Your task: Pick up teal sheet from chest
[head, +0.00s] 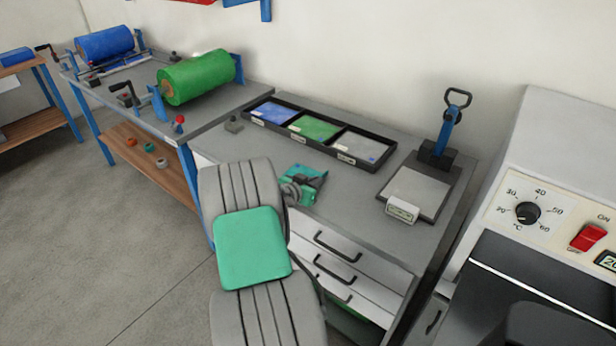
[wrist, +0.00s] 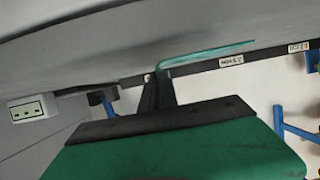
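The teal sheet (head: 312,178) is at the front left of the grey chest top, beside my gripper (head: 292,192), which partly covers it in the head view. In the wrist view the sheet (wrist: 212,53) shows nearly edge-on as a thin teal strip, bent at its near end. My gripper's dark fingers (wrist: 157,85) meet it at that end. They look together at the middle of the palm, shut on the sheet's edge; their very tips are hard to make out. I cannot tell how far the sheet is off the chest top (head: 345,195).
A black tray (head: 387,163) with blue, green and grey compartments stands behind. A blue-handled press (head: 447,128) and a white display box (head: 402,209) stand right. A bench with a green roll (head: 198,77) is left; a machine with a red switch (head: 587,237) is far right.

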